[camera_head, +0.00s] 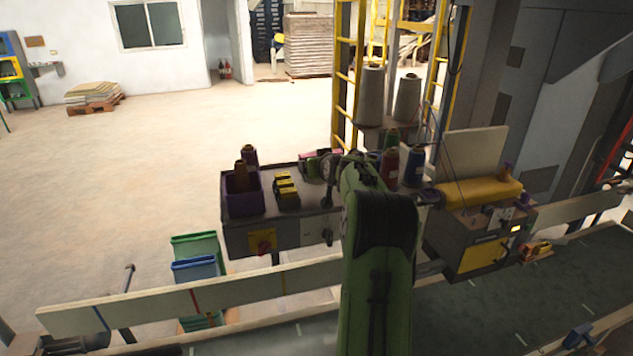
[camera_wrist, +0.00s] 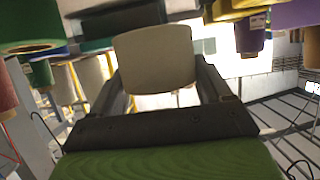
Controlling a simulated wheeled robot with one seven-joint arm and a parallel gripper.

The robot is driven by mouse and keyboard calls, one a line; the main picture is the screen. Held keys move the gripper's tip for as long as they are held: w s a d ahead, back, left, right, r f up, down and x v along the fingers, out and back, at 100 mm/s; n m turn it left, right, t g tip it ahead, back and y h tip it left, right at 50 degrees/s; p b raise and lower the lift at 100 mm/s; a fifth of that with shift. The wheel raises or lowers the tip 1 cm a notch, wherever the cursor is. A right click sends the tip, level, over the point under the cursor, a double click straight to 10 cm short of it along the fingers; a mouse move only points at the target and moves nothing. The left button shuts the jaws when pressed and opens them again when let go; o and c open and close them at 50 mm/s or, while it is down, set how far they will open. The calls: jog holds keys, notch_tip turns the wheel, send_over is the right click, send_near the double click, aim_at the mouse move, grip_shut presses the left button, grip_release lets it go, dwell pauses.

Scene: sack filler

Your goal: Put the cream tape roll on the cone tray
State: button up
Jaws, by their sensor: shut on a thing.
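In the wrist view my gripper (camera_wrist: 157,84) is shut on the cream tape roll (camera_wrist: 153,55), which shows as a pale block between the two dark fingers. In the head view my green arm reaches up over the machine, and it hides most of my gripper and the roll. I cannot clearly make out the cone tray. Red (camera_head: 388,167) and blue (camera_head: 414,166) thread cones stand just right of my arm's upper end, and the surface under them is largely hidden.
A grey bench left of my arm carries a purple bin (camera_head: 243,198) and yellow-black items (camera_head: 286,190). Two tall grey cones (camera_head: 370,95) stand behind. A yellow-topped machine (camera_head: 478,193) stands at right. Green and blue bins (camera_head: 195,265) sit below left. A long pale rail (camera_head: 150,304) crosses the front.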

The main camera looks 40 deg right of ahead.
aim_at(321, 184)
notch_tip(321, 184, down, 6)
jog(key=shift+r, duration=0.1)
jog(key=shift+s, duration=0.15)
jog(key=shift+s, duration=0.1)
jog(key=o, duration=1)
